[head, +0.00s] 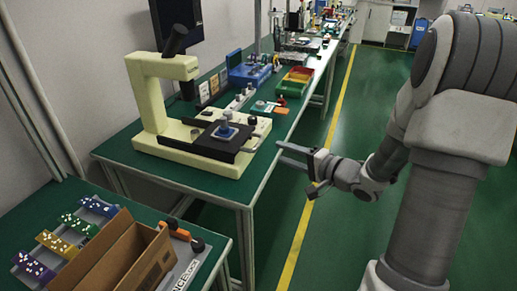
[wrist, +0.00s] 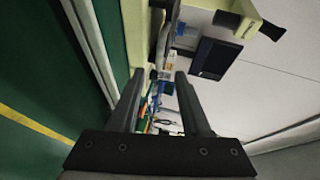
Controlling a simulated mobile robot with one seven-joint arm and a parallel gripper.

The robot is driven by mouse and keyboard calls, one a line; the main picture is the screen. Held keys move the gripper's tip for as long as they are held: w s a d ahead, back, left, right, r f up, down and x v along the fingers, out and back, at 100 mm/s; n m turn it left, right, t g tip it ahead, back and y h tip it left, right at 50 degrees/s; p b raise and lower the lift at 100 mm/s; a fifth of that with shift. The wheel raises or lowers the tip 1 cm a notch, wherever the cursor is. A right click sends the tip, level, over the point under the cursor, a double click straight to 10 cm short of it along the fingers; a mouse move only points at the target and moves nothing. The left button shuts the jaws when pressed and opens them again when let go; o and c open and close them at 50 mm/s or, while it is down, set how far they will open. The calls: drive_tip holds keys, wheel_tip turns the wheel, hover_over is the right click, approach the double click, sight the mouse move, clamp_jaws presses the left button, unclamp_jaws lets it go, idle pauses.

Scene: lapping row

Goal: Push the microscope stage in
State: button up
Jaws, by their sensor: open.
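The microscope (head: 150,95) is a cream C-shaped body with a dark eyepiece, standing on the green bench in the head view. Its dark stage (head: 212,144) lies across the base and sticks out toward the bench's front edge, with a blue and grey piece on top. The microscope also shows at the top of the wrist view (wrist: 240,15), turned on its side. My gripper (head: 284,154) is open and empty, just off the bench's front edge, to the right of the stage and apart from it. Its two fingers show in the wrist view (wrist: 158,90).
The green bench (head: 120,150) carries a blue box (head: 248,72) and red and yellow trays (head: 295,80) farther back. A cardboard box (head: 125,262) and coloured plates (head: 80,226) are on the nearer bench. The green aisle floor (head: 375,90) is open.

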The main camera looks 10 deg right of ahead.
sight(260, 144)
drive_tip(key=b+x, duration=0.3)
drive_tip(key=x, duration=0.7)
drive_tip(key=shift+w+a+f, duration=0.1)
drive_tip(key=shift+w, duration=0.15)
clamp_jaws()
idle(0.9)
